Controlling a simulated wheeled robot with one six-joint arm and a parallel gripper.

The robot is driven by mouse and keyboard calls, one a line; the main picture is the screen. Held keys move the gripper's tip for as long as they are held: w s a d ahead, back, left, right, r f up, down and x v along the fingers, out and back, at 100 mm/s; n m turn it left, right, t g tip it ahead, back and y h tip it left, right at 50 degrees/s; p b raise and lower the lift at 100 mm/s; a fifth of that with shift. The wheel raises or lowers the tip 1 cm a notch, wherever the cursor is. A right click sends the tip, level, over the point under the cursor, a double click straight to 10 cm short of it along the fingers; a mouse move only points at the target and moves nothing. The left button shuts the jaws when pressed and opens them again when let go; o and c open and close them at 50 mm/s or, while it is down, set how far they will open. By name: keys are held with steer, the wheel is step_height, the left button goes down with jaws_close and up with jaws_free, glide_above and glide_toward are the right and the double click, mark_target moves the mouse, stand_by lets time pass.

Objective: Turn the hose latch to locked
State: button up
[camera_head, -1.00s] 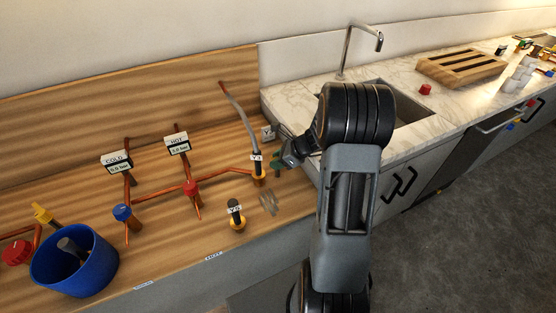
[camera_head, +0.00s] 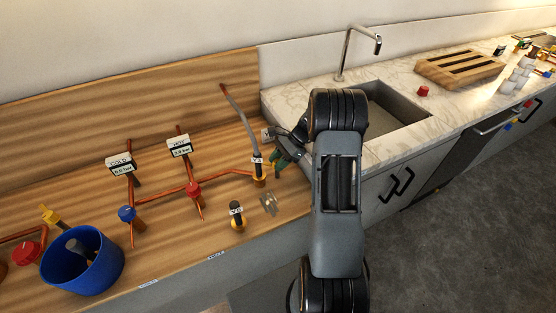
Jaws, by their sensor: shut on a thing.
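The grey hose (camera_head: 240,117) rises from a black, labelled coupling (camera_head: 258,164) on a brass fitting at the right end of the copper pipe. A small green part (camera_head: 278,164), which looks like the hose latch, shows just right of this coupling. My gripper (camera_head: 277,147) is at its upper end, shut on it. The jaws and wrist hide part of it, and its exact turn and any lock mark are too small to read.
A second black-topped brass fitting (camera_head: 237,216) stands near the counter's front edge. A blue valve knob (camera_head: 127,213), a red valve knob (camera_head: 193,190) and a blue bucket (camera_head: 82,260) are to the left. The sink (camera_head: 398,125) lies behind my arm.

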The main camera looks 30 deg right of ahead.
steer(key=n+g+h, duration=0.1)
steer(key=n+g, duration=0.3)
steer(key=n, duration=0.1)
steer(key=shift+a+n, duration=0.1)
steer(key=shift+n, duration=0.2)
steer(key=shift+f+n+g+h, duration=0.1)
steer(key=shift+n+g+h, duration=1.15)
steer(key=shift+n, duration=0.85)
steer(key=o, duration=0.9)
steer(key=shift+p, duration=0.3)
